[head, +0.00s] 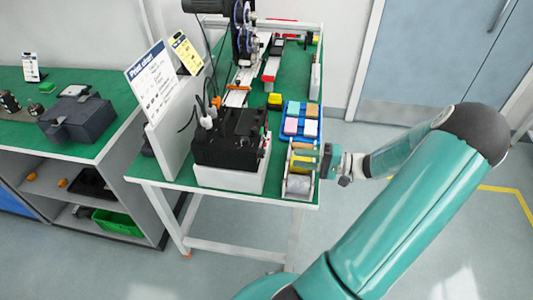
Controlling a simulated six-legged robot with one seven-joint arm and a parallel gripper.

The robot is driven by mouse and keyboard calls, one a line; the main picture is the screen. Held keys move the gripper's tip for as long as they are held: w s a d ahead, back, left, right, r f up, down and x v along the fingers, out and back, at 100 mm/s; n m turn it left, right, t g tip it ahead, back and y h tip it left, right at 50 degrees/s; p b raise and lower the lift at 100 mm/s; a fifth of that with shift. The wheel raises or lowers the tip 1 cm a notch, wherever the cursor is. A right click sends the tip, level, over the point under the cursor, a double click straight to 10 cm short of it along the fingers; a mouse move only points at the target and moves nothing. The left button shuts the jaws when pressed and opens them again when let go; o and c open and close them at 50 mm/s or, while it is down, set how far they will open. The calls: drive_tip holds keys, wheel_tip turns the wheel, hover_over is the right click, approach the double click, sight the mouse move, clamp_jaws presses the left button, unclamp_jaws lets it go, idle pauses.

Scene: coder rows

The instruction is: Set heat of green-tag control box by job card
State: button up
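A black control box (225,138) sits on a white base (222,178) at the near end of the green-topped bench. Its front, with small knobs, faces right and is seen too edge-on to read; I cannot make out a green tag on it. A white card (150,84) and a yellow card (187,53) stand on the panel to its left; their small print is not readable. My gripper (322,162) is right of the box, beside a roll holder (299,184) at the bench edge. Its fingers are too small and overlapped to show whether they are open.
A blue tray (288,138) with coloured blocks lies behind the roll holder. A yellow-and-black block (274,101) and a machine with reels (243,38) stand farther back. A side bench (85,150) is at left.

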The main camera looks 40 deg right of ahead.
sight(262, 154)
drive_tip(key=x, duration=1)
drive_tip(key=shift+c, duration=0.4)
drive_tip(key=c, duration=0.6)
